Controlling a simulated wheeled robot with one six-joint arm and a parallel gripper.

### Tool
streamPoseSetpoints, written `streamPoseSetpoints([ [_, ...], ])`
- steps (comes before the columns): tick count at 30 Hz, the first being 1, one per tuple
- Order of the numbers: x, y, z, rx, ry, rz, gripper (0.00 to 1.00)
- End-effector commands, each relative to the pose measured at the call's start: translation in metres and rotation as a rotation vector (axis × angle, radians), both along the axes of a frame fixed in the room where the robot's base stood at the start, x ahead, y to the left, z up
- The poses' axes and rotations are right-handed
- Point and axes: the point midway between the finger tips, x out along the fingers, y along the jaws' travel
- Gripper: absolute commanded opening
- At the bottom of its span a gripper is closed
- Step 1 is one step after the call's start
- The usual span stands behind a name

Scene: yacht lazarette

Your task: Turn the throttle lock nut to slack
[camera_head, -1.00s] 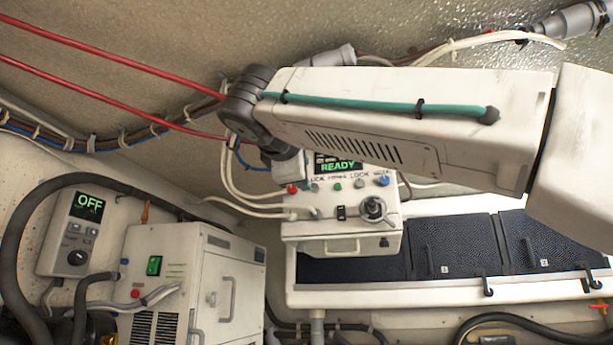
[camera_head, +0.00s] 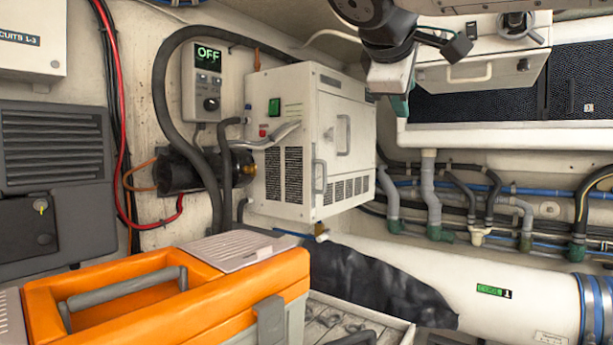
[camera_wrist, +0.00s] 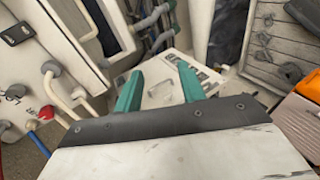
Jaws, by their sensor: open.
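I cannot pick out a throttle lock nut for certain. A silver and black round knob (camera_head: 516,22) shows at the top edge of the head view, on the front of a white control box (camera_head: 480,72); the box's upper part is cut off. My gripper (camera_head: 398,98) hangs just left of this box in the head view, its teal fingers partly hidden behind its white body. In the wrist view my gripper (camera_wrist: 158,88) has its two teal fingers spread, with nothing held between them. A control box with a red button (camera_wrist: 47,112) stands at the left there.
A white cabinet (camera_head: 345,140) with vents stands below and left of my gripper. An OFF display unit (camera_head: 207,80) is on the wall. An orange toolbox (camera_head: 200,275) fills the lower left. Pipes and hoses (camera_head: 430,200) run along the right wall above a white cylinder (camera_head: 500,275).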

Motion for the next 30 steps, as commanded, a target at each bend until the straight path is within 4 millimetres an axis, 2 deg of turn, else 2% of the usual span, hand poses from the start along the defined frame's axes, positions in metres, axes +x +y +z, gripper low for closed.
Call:
streamPoseSetpoints([
  [1,-0.008,-0.009,-0.037,0.064,0.065,-0.022,0.4],
  [3,-0.023,-0.02,-0.088,0.168,0.153,-0.064,0.4],
  [5,-0.04,-0.03,-0.131,0.256,0.227,-0.112,0.4],
  [6,-0.053,-0.037,-0.158,0.317,0.274,-0.149,0.4],
  [9,-0.09,-0.053,-0.223,0.469,0.382,-0.258,0.4],
  [11,-0.116,-0.062,-0.261,0.563,0.442,-0.334,0.4],
  [12,-0.135,-0.067,-0.285,0.626,0.48,-0.389,0.4],
  [15,-0.182,-0.077,-0.341,0.782,0.556,-0.535,0.4],
  [18,-0.225,-0.084,-0.386,0.919,0.602,-0.669,0.4],
  [20,-0.243,-0.088,-0.403,0.974,0.609,-0.726,0.4],
  [22,-0.253,-0.095,-0.41,0.999,0.591,-0.764,0.4],
  [25,-0.254,-0.103,-0.406,1.016,0.556,-0.784,0.4],
  [30,-0.253,-0.106,-0.405,1.019,0.549,-0.793,0.4],
])
